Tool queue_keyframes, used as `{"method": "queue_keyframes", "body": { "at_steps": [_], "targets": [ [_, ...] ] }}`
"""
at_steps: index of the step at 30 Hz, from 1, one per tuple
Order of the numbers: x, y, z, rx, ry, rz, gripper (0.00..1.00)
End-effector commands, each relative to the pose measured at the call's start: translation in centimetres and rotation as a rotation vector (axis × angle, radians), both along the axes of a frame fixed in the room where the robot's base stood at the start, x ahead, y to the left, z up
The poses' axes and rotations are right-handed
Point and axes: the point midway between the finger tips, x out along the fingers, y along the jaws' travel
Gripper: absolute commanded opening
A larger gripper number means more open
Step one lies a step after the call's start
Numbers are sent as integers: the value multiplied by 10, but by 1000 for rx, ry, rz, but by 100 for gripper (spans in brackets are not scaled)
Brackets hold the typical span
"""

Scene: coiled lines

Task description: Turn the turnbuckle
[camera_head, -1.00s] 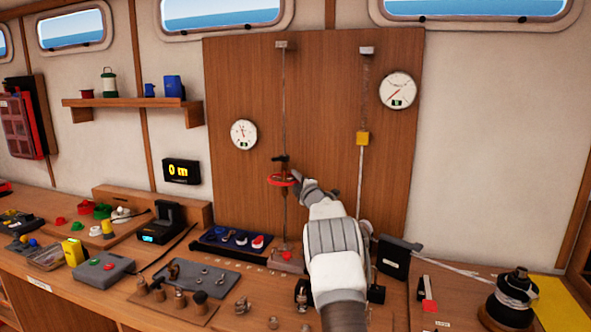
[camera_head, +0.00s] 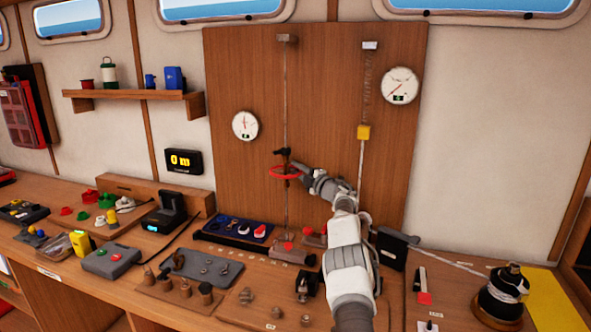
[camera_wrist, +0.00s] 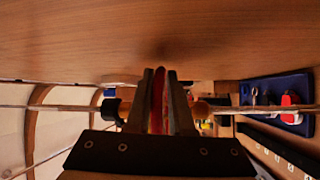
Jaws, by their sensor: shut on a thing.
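The turnbuckle is on the left vertical line against the wooden board. Its red ring (camera_head: 284,172) shows in the head view, with a dark fitting (camera_head: 281,152) just above it. My gripper (camera_head: 295,168) reaches it from the right and is shut on the red ring. In the wrist view the ring is a narrow red strip (camera_wrist: 158,105) between my gripper's fingers (camera_wrist: 160,88). The line runs across that view behind the fingers. The fingers hide most of the ring there.
A round gauge (camera_head: 245,125) hangs left of the line and another (camera_head: 400,85) at upper right. A blue tray (camera_head: 237,229) and a grey plate (camera_head: 200,267) lie on the bench below.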

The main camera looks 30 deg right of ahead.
Motion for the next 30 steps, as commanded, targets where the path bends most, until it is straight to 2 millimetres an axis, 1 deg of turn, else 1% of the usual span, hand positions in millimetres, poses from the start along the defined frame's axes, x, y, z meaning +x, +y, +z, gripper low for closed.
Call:
{"method": "queue_keyframes", "body": {
  "at_steps": [1, 12, 24, 25, 28, 29, 30],
  "targets": [
    [-3, -5, 14, -2, -19, -2, 0],
    [-1, 6, 12, -1, -13, 44, 0],
    [0, 12, 11, -1, -14, 58, 0],
    [1, 12, 11, -1, -13, 58, 23],
    [1, 12, 10, -1, -12, 58, 41],
    [1, 12, 10, -1, -11, 57, 44],
    [1, 12, 9, 0, -10, 56, 44]
  ]
}}
